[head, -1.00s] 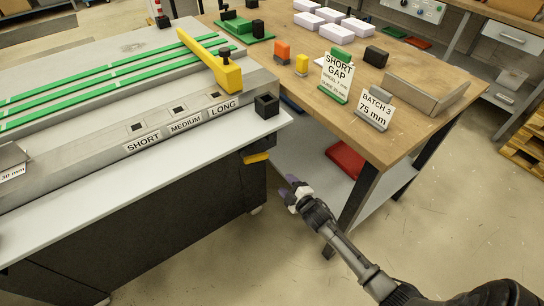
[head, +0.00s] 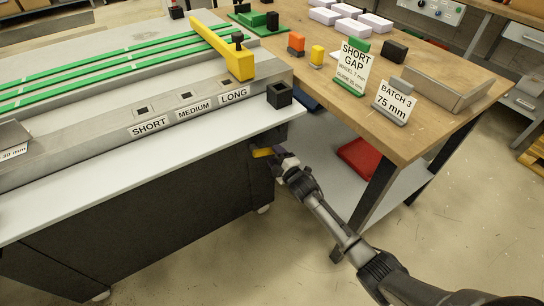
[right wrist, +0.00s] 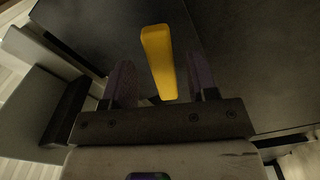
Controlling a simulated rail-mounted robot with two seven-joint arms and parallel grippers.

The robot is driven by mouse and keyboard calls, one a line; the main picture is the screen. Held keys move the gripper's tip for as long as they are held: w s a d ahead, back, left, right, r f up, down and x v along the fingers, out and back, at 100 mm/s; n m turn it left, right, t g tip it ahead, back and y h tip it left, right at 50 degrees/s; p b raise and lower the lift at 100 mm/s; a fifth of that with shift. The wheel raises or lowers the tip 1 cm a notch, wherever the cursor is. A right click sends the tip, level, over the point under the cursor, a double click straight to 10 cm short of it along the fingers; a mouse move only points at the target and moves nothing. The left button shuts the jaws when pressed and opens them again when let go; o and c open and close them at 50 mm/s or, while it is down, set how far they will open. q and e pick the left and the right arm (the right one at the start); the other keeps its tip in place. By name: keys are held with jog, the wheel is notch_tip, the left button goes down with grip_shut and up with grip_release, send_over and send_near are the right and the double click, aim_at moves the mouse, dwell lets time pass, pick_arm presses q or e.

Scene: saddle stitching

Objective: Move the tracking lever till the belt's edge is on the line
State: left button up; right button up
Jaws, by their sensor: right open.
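A short yellow lever (head: 262,152), which I take for the tracking lever, sticks out from the dark side of the machine below its right end. In the right wrist view the yellow lever (right wrist: 159,60) stands between the two fingers of my right gripper (right wrist: 160,82), with a gap on each side. The right gripper (head: 284,158) is open at the lever in the head view. Green belts (head: 120,70) with pale marks run along the machine's top. I cannot tell the belt's edge against a line from here. My left gripper is out of view.
A larger yellow arm (head: 228,52) lies across the belts. A black square block (head: 279,95) sits on the machine's pale ledge (head: 150,157) above the lever. A wooden table (head: 415,130) with signs and blocks stands at right, a red bin (head: 358,156) below.

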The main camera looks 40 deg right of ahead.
jog(key=shift+w+d+b, duration=0.1)
jog(key=shift+w+b, duration=0.3)
jog(key=shift+w, duration=0.8)
jog(key=shift+c, duration=0.2)
grip_shut()
